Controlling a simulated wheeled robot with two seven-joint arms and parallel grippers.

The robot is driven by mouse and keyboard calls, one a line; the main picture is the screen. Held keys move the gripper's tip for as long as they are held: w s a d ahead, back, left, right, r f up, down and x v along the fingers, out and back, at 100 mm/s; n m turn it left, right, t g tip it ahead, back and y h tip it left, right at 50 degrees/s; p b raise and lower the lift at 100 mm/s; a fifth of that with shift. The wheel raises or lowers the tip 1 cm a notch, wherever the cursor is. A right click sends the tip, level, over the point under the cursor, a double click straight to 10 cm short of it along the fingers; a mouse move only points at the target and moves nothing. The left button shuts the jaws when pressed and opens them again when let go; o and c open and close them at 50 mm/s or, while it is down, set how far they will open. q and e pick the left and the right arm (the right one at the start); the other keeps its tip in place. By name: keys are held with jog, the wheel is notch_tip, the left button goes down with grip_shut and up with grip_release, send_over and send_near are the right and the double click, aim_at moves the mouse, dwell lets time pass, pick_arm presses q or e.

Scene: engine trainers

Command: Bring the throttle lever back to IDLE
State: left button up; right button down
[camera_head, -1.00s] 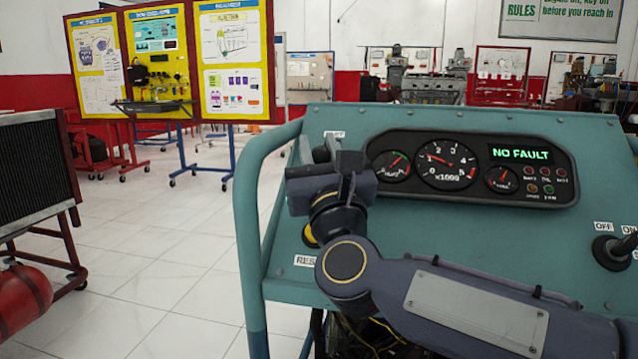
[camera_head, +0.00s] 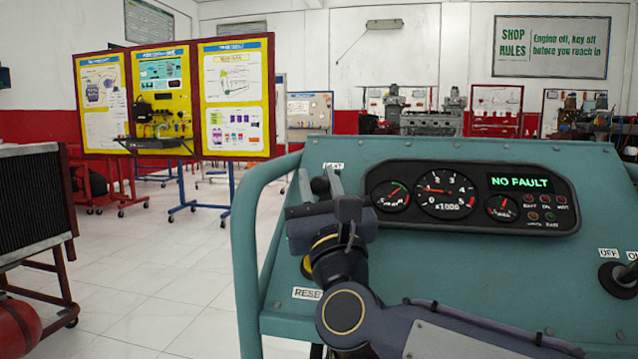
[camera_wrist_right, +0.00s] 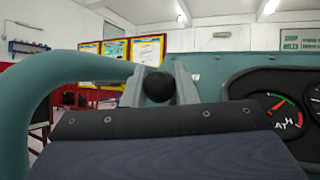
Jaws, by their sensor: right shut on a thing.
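The throttle lever's black ball knob (camera_head: 320,186) stands at the left end of the teal console. In the right wrist view the round knob (camera_wrist_right: 158,87) sits between the two grey fingers of my right gripper (camera_wrist_right: 158,82). In the head view that gripper (camera_head: 333,180) is at the knob, shut on it, and my wrist hides the lever's shaft and slot. A small white label (camera_head: 332,166) shows just behind the knob; I cannot read it surely. No IDLE marking is readable. My left gripper is in neither view.
The gauge cluster (camera_head: 470,197) with a green "NO FAULT" display is right of my wrist. A RESET label (camera_head: 307,293) is below it. The console's teal tube rail (camera_head: 246,240) curves close on the left. A black switch (camera_head: 618,277) is at the far right.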

jog(key=shift+w+a+f, duration=0.15)
jog(key=shift+w+f, duration=0.05)
jog(key=shift+f, duration=0.4)
jog(key=c, duration=1.3)
grip_release()
jog(key=shift+o, duration=0.8)
jog(key=shift+r, duration=0.25)
jog(key=shift+s, duration=0.15)
jog(key=v, duration=0.7)
jog(key=shift+s+f, duration=0.25)
